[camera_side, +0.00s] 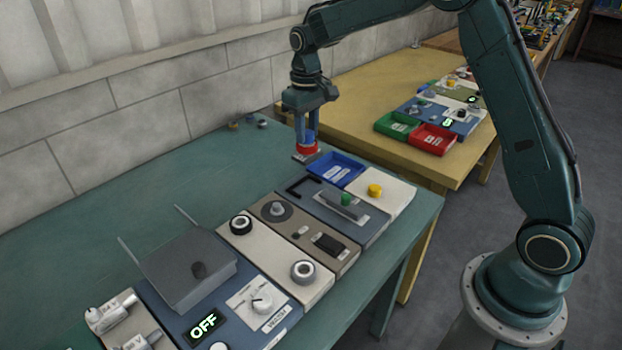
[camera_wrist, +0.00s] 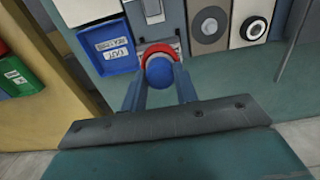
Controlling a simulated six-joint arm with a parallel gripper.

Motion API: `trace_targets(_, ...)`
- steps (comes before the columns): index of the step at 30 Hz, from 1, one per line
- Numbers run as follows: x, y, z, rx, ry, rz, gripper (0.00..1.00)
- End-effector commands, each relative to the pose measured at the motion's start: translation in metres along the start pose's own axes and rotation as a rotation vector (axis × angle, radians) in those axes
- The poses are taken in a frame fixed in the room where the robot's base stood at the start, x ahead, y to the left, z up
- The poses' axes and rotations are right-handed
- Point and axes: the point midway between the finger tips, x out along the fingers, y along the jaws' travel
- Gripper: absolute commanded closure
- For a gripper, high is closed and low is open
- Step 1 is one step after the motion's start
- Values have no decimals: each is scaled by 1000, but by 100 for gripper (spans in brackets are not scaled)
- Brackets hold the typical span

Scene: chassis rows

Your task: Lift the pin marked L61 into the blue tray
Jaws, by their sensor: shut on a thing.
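My gripper (camera_side: 306,142) points down at the far end of the panel row, shut on a blue-headed piece with a red ring. The round blue head (camera_wrist: 160,71) sits between my fingers in the wrist view, with the red ring (camera_wrist: 153,47) just beyond it. I cannot read any L61 mark on this piece, nor tell whether its lower end is clear of what is below. The blue tray (camera_side: 348,161) lies just right of my gripper in the side view. In the wrist view the blue tray (camera_wrist: 121,68) is left of the held piece and looks empty, with a white label inside.
A white panel with a yellow knob (camera_side: 375,190) and a blue-grey panel with a green knob (camera_side: 346,198) lie near the tray. A grey box (camera_side: 188,270) stands farther left. Green (camera_side: 397,125) and red (camera_side: 433,139) trays sit on the yellow table behind.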

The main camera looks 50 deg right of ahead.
Motion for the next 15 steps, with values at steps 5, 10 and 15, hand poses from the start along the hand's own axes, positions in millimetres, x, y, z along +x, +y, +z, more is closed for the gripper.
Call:
trace_targets(5,-22,10,-2,5,1,1,100)
trace_targets(10,-21,46,-6,6,2,2,100)
trace_targets(15,-21,86,-7,6,2,4,100)
